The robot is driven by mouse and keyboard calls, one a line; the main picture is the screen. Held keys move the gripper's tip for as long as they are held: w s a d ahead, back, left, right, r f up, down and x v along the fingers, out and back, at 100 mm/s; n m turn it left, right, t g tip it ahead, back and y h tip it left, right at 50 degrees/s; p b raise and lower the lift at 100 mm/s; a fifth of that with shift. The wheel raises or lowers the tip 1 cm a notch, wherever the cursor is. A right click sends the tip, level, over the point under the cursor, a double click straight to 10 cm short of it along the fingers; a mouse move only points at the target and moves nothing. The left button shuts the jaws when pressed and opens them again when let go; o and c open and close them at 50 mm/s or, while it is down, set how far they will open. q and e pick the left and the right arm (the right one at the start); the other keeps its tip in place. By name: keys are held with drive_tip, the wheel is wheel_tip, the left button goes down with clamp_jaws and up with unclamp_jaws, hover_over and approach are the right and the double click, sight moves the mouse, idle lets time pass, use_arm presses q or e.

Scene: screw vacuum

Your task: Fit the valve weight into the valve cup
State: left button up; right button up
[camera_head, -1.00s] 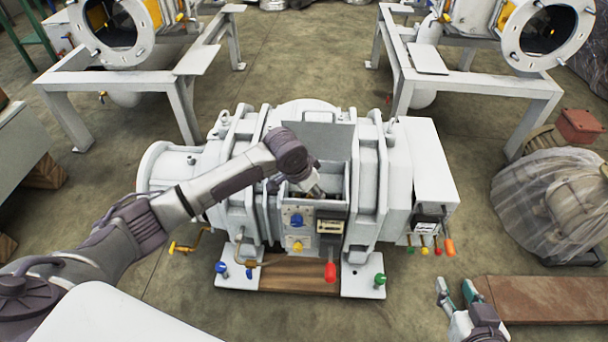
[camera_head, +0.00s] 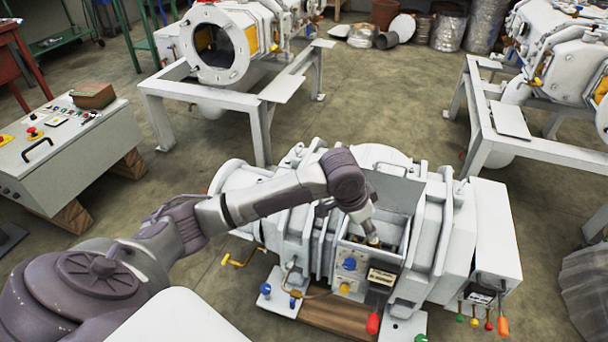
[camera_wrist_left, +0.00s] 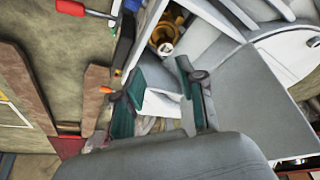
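The vacuum pump (camera_head: 300,215) stands on the floor with an open-topped compartment (camera_head: 398,232) at its front. My left gripper (camera_head: 371,236) reaches down into this opening. In the left wrist view the left gripper's (camera_wrist_left: 158,72) two teal-padded fingers are spread apart. Just beyond the fingertips is a round brass cup (camera_wrist_left: 163,38), apparently the valve cup, with a pale piece at its mouth. I cannot tell whether that piece is the valve weight. No object is clearly gripped. My right gripper is out of view.
A raised lid (camera_head: 395,192) stands behind the opening. The compartment's walls are close around the left gripper. Coloured handles, including a red one (camera_head: 373,322), stick out at the front. A control console (camera_head: 70,150) stands at the left; open floor lies behind the pump.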

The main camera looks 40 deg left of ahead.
use_arm(q)
drive_tip(key=s+d+f+h, duration=0.1)
drive_tip(key=s+d+f, duration=0.2)
drive_tip(key=s, duration=0.4)
drive_tip(key=s+d+f, duration=0.3)
drive_tip(key=s+d, duration=0.1)
drive_tip(key=s, duration=0.2)
drive_tip(key=s+a+n+y, duration=0.1)
drive_tip(key=s+a+n, duration=0.1)
drive_tip(key=s+a, duration=0.2)
drive_tip(key=s+a+f+n+y, duration=0.1)
drive_tip(key=s+a, duration=0.3)
drive_tip(key=s, duration=0.7)
drive_tip(key=shift+s+a+n+y, duration=0.15)
drive_tip(key=shift+a+n+y, duration=0.25)
drive_tip(key=shift+y, duration=0.1)
